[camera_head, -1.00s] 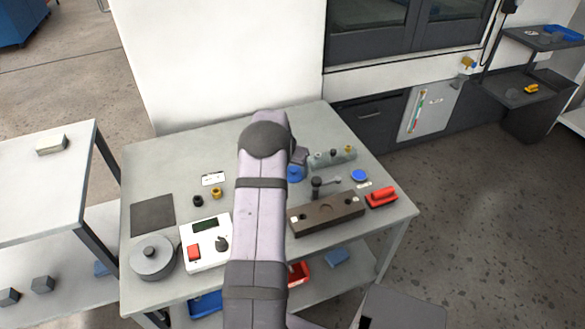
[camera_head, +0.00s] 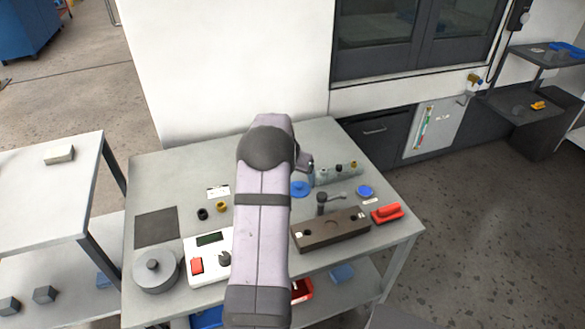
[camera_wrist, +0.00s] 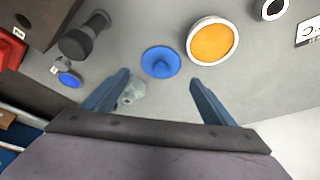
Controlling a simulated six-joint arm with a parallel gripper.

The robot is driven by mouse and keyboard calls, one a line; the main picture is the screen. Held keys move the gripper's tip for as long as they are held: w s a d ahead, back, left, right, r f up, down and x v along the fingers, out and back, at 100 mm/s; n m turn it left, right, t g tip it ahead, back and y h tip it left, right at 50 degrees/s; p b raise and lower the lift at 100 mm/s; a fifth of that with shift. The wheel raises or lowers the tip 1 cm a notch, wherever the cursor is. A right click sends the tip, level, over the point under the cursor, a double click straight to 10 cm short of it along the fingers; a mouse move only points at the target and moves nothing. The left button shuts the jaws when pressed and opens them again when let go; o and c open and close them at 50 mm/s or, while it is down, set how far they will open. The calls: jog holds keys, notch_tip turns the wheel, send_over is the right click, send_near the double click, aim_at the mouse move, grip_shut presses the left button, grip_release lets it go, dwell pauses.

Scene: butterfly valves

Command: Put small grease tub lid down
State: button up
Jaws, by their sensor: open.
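The blue lid (camera_wrist: 161,62), a round disc with a small central knob, lies on the grey tabletop in the wrist view. In the head view part of it (camera_head: 300,188) shows just right of my arm. The open grease tub (camera_wrist: 213,41), with a white rim and orange grease, stands beside the lid, apart from it. My arm seems to hide the tub in the head view. My gripper (camera_wrist: 159,78) is open and empty, its fingers spread on either side below the lid in the wrist picture. The fingers do not touch the lid there.
A brown block (camera_head: 330,230) with a black handle (camera_head: 321,203), a red tool (camera_head: 387,213) and another blue disc (camera_head: 365,190) lie right of my arm. A grey-green cylinder (camera_head: 336,173) lies behind. The meter (camera_head: 207,252) and dark mat (camera_head: 156,227) are left.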

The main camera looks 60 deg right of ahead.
jog(key=v, duration=0.7)
jog(key=w+a+n+t+y, duration=0.1)
jog(key=w+a+n, duration=0.45)
jog(key=a, duration=0.75)
jog(key=w+a+n+y, duration=0.1)
jog(key=w+a+n, duration=0.1)
jog(key=w+a, duration=0.85)
jog(key=s+a+n+y, duration=0.1)
jog(key=s+a+n, duration=0.2)
jog(key=a, duration=0.7)
jog(key=s+a+f+n, duration=0.1)
jog(key=s+a+n, duration=0.3)
jog(key=a, duration=0.6)
jog(key=s+a+f+n+g+y, duration=0.1)
jog(key=s+a+n, duration=0.2)
jog(key=s+a, duration=0.4)
jog(key=a, duration=0.3)
jog(key=shift+f+y, duration=0.25)
jog(key=shift+y, duration=0.05)
jog(key=shift+a+n, duration=0.1)
jog(key=shift+n, duration=0.15)
